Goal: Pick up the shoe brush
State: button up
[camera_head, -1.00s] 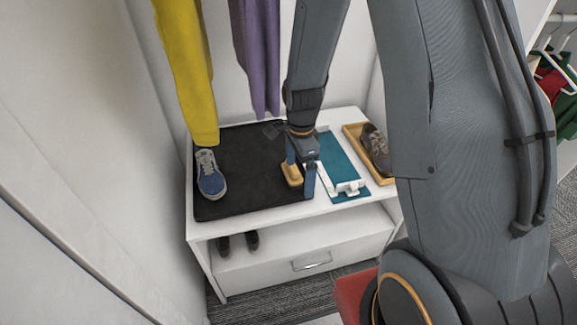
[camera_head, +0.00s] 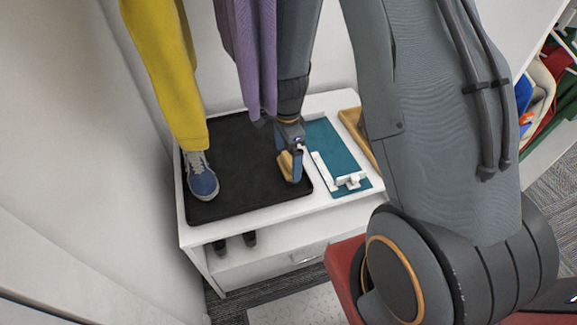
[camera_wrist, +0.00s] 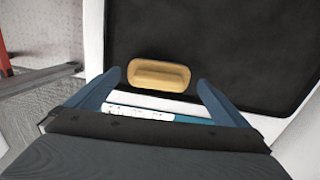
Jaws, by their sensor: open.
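The shoe brush (camera_head: 285,163) has a tan wooden body and lies at the right part of the black mat (camera_head: 235,180), partly hidden by my gripper in the head view. In the wrist view the brush (camera_wrist: 159,75) lies crosswise at the mat's edge, just beyond and between my fingertips. My gripper (camera_head: 291,168) is open, its blue fingers spread on either side of the brush in the wrist view (camera_wrist: 158,82). I cannot tell whether either finger touches the brush.
A blue-grey shoe (camera_head: 202,180) stands on the mat's left side. A teal mat (camera_head: 322,138) with a white holder (camera_head: 345,180) lies to the right, before a wooden tray (camera_head: 352,122). Yellow (camera_head: 170,70) and purple (camera_head: 248,50) garments hang above the white cabinet.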

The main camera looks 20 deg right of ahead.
aim_at(288, 159)
jog(key=shift+d+f, duration=0.1)
jog(key=shift+f, duration=1.75)
jog(key=shift+c, duration=0.3)
jog(key=c, duration=0.9)
jog(key=shift+c, duration=0.2)
jog(key=shift+r, duration=0.15)
